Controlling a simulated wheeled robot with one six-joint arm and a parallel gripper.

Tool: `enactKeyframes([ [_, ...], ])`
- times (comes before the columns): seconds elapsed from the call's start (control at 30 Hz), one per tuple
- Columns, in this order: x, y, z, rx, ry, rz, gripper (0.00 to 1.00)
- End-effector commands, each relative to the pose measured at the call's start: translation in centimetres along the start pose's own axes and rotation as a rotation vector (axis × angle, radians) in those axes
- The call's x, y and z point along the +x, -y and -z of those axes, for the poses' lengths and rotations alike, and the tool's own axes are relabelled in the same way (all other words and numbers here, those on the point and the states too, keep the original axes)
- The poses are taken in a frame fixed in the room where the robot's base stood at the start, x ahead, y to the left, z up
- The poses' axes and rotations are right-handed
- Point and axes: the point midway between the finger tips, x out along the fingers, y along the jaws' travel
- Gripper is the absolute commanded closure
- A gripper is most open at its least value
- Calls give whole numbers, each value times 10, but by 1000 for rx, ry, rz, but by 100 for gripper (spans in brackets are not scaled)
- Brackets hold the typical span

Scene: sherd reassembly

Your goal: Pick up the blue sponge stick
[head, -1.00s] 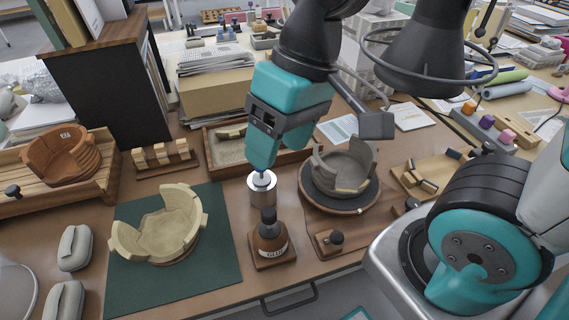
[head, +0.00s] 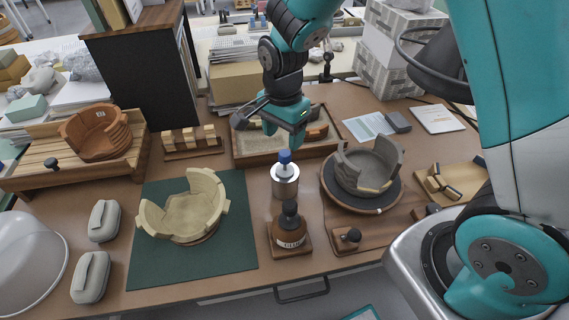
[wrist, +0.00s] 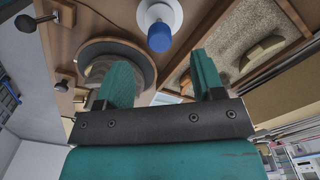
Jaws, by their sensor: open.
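The stick's lower part is hidden inside the cup.
A dark bottle (head: 290,230) on a wooden base stands just in front of the cup. A grey partial bowl (head: 368,170) on a turntable is to the right. A cream partial bowl (head: 185,210) is on the green mat (head: 215,270). A sand tray (head: 250,148) lies behind.

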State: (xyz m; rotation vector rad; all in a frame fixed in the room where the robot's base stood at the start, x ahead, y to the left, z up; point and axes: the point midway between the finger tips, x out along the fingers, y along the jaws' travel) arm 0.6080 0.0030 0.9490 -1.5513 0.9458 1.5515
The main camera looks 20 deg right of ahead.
Motion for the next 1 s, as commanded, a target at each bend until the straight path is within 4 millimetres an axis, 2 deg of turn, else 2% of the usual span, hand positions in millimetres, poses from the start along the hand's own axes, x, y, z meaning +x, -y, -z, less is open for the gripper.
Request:
enactKeyframes([
  [0.1, 19, 0, 0, 0, 1, -3, 38],
  [0.37, 39, -1, 2, 0, 1, -2, 38],
  [0.6, 74, -2, 7, -1, 1, -2, 38],
  [0.9, 82, -1, 7, -1, 0, 2, 38],
  [0.93, 82, -1, 7, -1, 0, 2, 40],
  [1.0, 82, -1, 7, -1, 0, 1, 56],
])
